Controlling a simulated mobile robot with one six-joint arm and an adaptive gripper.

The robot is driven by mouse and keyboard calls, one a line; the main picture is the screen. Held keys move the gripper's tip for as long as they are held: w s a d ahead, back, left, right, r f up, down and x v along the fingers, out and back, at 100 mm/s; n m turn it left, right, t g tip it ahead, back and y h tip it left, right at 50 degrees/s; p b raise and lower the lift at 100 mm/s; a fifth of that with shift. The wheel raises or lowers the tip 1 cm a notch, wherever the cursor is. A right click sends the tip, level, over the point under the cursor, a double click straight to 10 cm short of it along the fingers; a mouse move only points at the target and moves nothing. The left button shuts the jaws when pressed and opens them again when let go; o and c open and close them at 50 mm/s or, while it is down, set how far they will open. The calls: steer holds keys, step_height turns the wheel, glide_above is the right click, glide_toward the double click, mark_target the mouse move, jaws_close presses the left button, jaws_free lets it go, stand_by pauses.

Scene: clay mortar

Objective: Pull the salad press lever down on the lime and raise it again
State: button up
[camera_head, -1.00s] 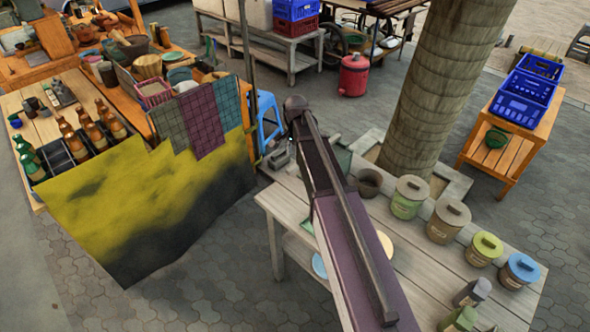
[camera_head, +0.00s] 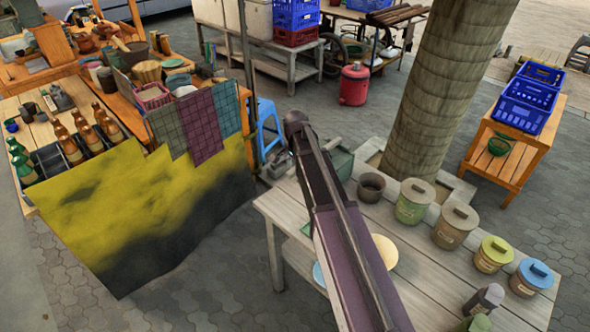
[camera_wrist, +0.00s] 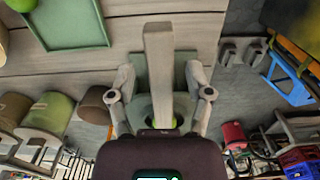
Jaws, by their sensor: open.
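In the wrist view my gripper (camera_wrist: 160,95) is open, with one finger on each side of a long grey-brown bar, which looks like the press lever (camera_wrist: 158,55). I cannot tell whether the fingers touch it. Behind the bar is the grey-green salad press (camera_wrist: 140,68) with a round ring. A small bright green patch shows beside the bar, perhaps the lime (camera_wrist: 179,121). In the head view part of a green body, likely the press (camera_head: 343,162), shows beside my arm. My arm hides my gripper and the lever there.
The wooden table (camera_head: 415,250) holds a dark pot (camera_head: 371,187), several lidded jars (camera_head: 455,224) and bottles. A green tray (camera_wrist: 75,22) with a round green fruit (camera_wrist: 21,4) lies in the wrist view. A thick pillar (camera_head: 428,90) stands behind the table.

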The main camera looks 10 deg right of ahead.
jaws_close()
steer(key=shift+a+r, duration=0.1)
stand_by(0.3)
